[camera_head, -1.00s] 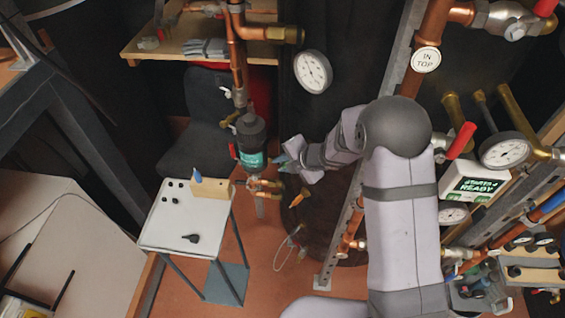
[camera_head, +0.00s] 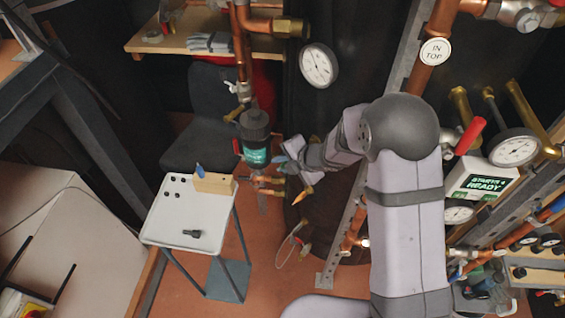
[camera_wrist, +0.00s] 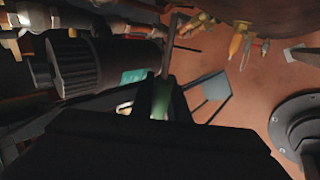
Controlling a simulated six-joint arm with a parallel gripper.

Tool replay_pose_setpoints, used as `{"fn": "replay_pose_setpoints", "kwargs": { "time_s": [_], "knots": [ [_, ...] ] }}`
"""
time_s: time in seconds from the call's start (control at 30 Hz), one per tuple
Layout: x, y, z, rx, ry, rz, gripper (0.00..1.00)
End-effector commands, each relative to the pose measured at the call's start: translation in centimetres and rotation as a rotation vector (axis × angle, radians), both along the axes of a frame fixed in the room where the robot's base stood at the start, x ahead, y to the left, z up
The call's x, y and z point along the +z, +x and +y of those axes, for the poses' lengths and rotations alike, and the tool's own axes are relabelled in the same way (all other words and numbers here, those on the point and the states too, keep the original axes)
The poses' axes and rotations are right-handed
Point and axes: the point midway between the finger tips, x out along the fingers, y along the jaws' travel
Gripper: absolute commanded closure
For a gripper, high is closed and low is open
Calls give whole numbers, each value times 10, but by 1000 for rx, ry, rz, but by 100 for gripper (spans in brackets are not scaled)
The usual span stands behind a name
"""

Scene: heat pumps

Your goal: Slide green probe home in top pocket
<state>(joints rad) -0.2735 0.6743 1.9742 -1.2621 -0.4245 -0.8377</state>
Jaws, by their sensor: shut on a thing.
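My gripper (camera_head: 283,162) is beside the black canister with a teal label (camera_head: 255,135), in the middle of the head view. In the wrist view my gripper (camera_wrist: 161,98) is shut on the green probe (camera_wrist: 161,100), a slim green piece between the dark fingers. Its far end is hidden there, and the head view does not show it clearly. I cannot make out the top pocket's opening.
A white stand (camera_head: 170,226) bears a wooden block (camera_head: 215,183) with a blue piece. An orange-tipped piece (camera_head: 303,195) hangs below my gripper. A dial gauge (camera_head: 319,65) is above it. Pipes, red-handled valves and a "READY" box (camera_head: 483,182) crowd the right.

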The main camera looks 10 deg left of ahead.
Motion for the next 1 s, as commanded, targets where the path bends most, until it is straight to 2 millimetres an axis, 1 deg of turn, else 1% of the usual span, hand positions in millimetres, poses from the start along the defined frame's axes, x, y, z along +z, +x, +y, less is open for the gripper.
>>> {"fn": "replay_pose_setpoints", "kwargs": {
  "time_s": [0.53,1.0],
  "knots": [
    [0,0,0,0,0,0,100],
    [1,6,-4,0,0,0,100]
  ]
}}
